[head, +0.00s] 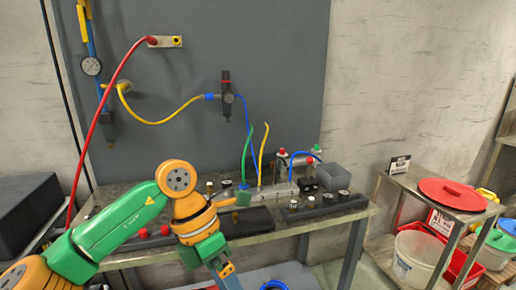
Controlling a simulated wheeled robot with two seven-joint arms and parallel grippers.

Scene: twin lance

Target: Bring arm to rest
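My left arm, green and orange, comes in from the lower left and bends down in front of the workbench (130,190). Its end, with my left gripper (228,273), points down at the bottom edge of the head view, in front of the bench's front edge. The fingertips are too small and cut off to show whether they are open or shut. I see nothing clearly held there. My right arm and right gripper are not in view.
The bench holds a grey block (333,177), a dark strip with knobs (325,206) and colored hoses. A red hose (103,105) runs to the back panel (270,50). At right, a metal shelf (400,182) carries a red lid (452,194); a white bucket (415,258) stands below.

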